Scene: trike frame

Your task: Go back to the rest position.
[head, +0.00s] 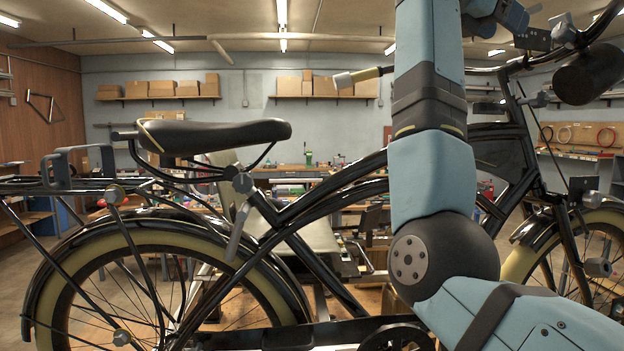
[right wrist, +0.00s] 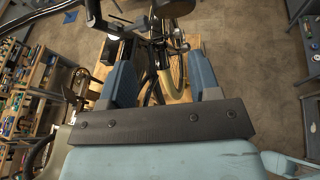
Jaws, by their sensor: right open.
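The black trike frame (head: 300,205) fills the head view, with its saddle (head: 215,133) at left and its handlebar (head: 590,35) at upper right. My right arm rises in front of the frame. Its gripper (head: 510,18) is partly visible at the top, close to the handlebar; the picture edge cuts off part of this area. In the right wrist view my right gripper (right wrist: 163,70) has its two blue fingers spread. Trike parts, including a wheel (right wrist: 177,70), show beyond and between the fingers; no held object shows. My left gripper is not in view.
The rear wheel (head: 160,280) and rear rack (head: 65,180) are at left. A cluttered workbench (head: 290,172) and shelves with boxes (head: 325,87) stand behind. In the right wrist view, bare floor (right wrist: 245,50) shows at right and cluttered shelving (right wrist: 35,85) at left.

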